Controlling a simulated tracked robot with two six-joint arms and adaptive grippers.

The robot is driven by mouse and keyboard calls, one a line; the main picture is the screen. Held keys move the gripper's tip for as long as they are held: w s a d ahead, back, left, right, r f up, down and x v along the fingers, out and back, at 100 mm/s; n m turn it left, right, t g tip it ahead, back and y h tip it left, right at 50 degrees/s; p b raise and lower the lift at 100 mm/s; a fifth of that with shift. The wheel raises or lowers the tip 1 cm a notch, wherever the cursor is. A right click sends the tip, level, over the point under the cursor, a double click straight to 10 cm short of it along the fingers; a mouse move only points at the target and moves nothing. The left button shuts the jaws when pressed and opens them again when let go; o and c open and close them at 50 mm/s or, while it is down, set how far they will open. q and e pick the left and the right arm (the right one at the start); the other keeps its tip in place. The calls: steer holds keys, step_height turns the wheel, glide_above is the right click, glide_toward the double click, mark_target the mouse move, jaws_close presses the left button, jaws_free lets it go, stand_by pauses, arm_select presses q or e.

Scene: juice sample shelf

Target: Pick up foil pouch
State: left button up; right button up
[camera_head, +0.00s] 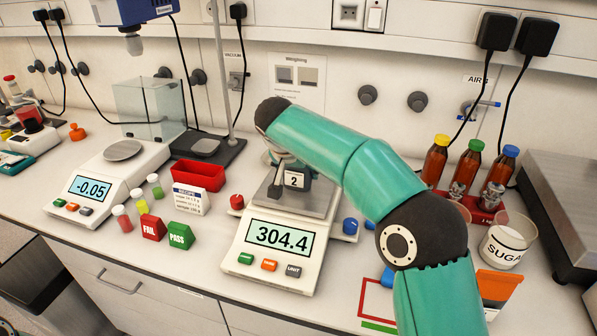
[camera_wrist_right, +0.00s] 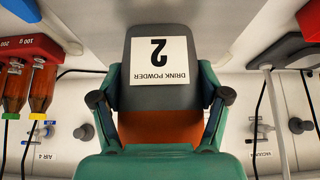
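The foil pouch (camera_wrist_right: 150,48), grey with an orange part and a label reading "DRINK POWDER 2" upside down, fills the middle of the right wrist view. In the head view its white "2" label (camera_head: 293,179) shows over the pan of the front scale, which reads 304.4. My right gripper (camera_wrist_right: 160,95) has one teal finger against each side of the pouch, with no clear gap. In the head view the right gripper (camera_head: 282,165) is partly hidden by its own arm. Whether the pouch's base touches the pan is hidden. My left gripper is not in view.
A second scale (camera_head: 110,165) reads -0.05 at left, near a red tray (camera_head: 197,175) and FAIL and PASS blocks. Bottles in a red rack (camera_head: 484,215), a sugar tub (camera_head: 503,246) and an orange-and-grey item (camera_head: 497,285) stand at right. A red-and-green outline (camera_head: 378,325) marks the front counter.

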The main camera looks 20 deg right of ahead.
steer(key=c, duration=0.7)
steer(key=shift+r, duration=0.15)
steer(key=shift+c, duration=0.2)
